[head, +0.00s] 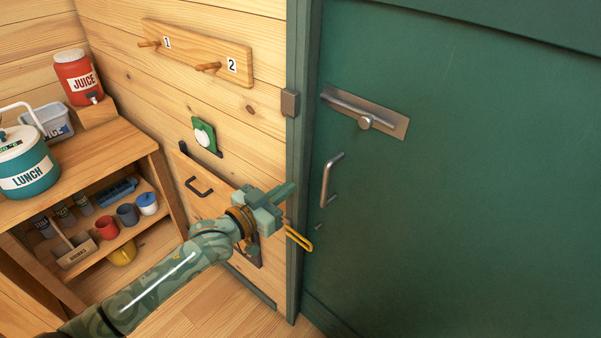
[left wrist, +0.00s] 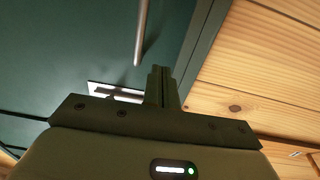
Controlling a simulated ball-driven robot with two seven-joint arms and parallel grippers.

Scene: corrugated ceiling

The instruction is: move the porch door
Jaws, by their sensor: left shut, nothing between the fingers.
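The green porch door (head: 460,200) fills the right of the head view and looks closed against its green frame (head: 300,160). It carries an upright metal pull handle (head: 327,178) and, above it, a sliding bolt (head: 365,112) with a round knob on a metal plate. A gap shows between the bolt's end and the catch (head: 290,102) on the frame. My left gripper (head: 288,190) is shut and empty, left of the handle and in front of the frame. In the left wrist view its closed fingers (left wrist: 162,76) are near the handle bar (left wrist: 141,35), apart from it. My right gripper is out of view.
A wooden shelf (head: 150,146) with a teal lunch jug (head: 28,178), a red juice jug (head: 78,80) and cups stands left. A yellow loop (head: 298,238) shows below my gripper. Floor is clear below.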

